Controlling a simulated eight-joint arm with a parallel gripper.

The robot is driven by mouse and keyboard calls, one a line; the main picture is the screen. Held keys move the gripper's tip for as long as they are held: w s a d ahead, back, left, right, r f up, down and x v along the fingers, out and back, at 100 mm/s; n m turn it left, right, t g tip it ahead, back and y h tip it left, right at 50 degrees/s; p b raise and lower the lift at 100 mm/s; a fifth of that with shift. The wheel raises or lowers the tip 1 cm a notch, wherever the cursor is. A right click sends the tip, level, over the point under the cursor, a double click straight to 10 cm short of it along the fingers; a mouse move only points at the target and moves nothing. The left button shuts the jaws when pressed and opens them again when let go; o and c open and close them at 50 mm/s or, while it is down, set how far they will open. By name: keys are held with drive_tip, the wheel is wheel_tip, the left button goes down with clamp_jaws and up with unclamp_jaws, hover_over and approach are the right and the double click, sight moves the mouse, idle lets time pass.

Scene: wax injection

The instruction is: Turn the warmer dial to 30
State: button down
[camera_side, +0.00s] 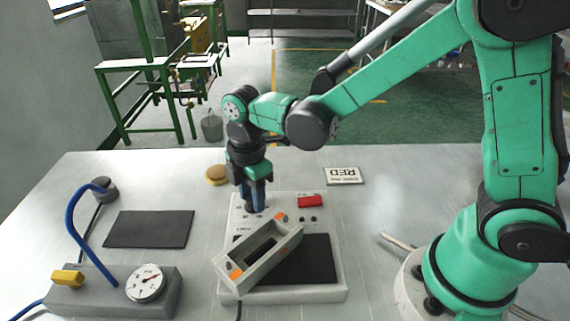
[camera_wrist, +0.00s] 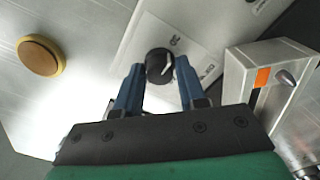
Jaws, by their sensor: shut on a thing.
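The warmer (camera_side: 335,290) is a pale box on the table with a red switch (camera_side: 310,201) on its top panel. Its dial (camera_wrist: 159,63) is a black round knob with a white pointer line, seen in the wrist view. My gripper (camera_wrist: 155,76) has its two blue fingers on either side of the dial, shut on it. In the side view my gripper (camera_side: 256,208) points down at the panel's back left, and it hides the dial there.
A grey frame with orange corners (camera_side: 291,247) lies at an angle on the warmer, close to my gripper.

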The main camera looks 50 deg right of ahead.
drive_tip(key=shift+n, duration=0.5)
drive_tip(key=c, duration=0.5)
unclamp_jaws()
drive_tip(key=shift+r, duration=2.8)
